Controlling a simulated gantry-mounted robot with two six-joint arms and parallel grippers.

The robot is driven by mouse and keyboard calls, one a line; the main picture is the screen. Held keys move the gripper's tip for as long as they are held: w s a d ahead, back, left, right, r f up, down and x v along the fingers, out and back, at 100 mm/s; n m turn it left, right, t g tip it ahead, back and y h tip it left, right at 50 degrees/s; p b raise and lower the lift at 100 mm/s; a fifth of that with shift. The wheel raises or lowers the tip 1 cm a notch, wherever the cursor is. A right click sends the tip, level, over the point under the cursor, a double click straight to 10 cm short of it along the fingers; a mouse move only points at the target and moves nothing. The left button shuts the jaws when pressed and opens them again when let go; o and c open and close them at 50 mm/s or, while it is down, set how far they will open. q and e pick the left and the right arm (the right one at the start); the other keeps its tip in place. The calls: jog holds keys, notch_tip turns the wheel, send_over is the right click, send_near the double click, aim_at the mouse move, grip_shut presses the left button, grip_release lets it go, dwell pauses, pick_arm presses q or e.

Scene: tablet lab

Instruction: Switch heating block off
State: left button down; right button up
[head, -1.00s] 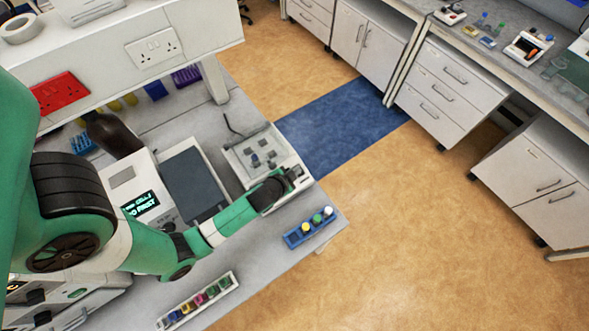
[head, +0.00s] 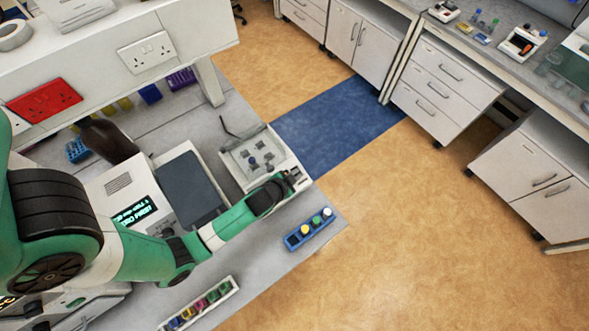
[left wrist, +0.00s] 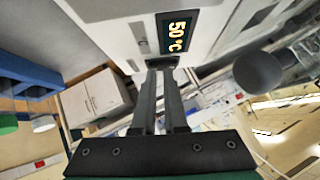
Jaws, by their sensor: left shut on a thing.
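The heating block (head: 230,170) is a white device with small studs on top, at the back right of the bench in the head view. In the left wrist view the heating block (left wrist: 115,35) shows a lit display (left wrist: 176,32) reading 50 °C. My left gripper (head: 289,177) is at its front right corner. In the left wrist view my left gripper (left wrist: 161,66) has its fingers close together, tips on a small dark switch (left wrist: 160,61) just below the display. The fingers mostly hide the switch, so its position is unclear. My right gripper is out of view.
A white device with a lit text display (head: 135,212) and a dark panel stands left of the block. A blue rack of capped tubes (head: 309,231) stands near the bench edge, close to my left arm. A white rack of coloured tubes (head: 200,305) lies nearer.

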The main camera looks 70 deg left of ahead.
pick_arm(q)
jog(key=shift+s+f, duration=0.25)
jog(key=shift+f, duration=0.05)
jog(key=r+p, duration=0.1)
jog(key=d+r+p, duration=0.1)
jog(key=r+p, duration=0.2)
jog(key=r, duration=0.1)
jog(key=shift+w+d, duration=0.25)
jog(key=shift+w, duration=0.05)
jog(key=p+v, duration=0.1)
jog(key=v, duration=0.8)
jog(key=shift+s+d, duration=0.2)
jog(key=shift+d, duration=0.05)
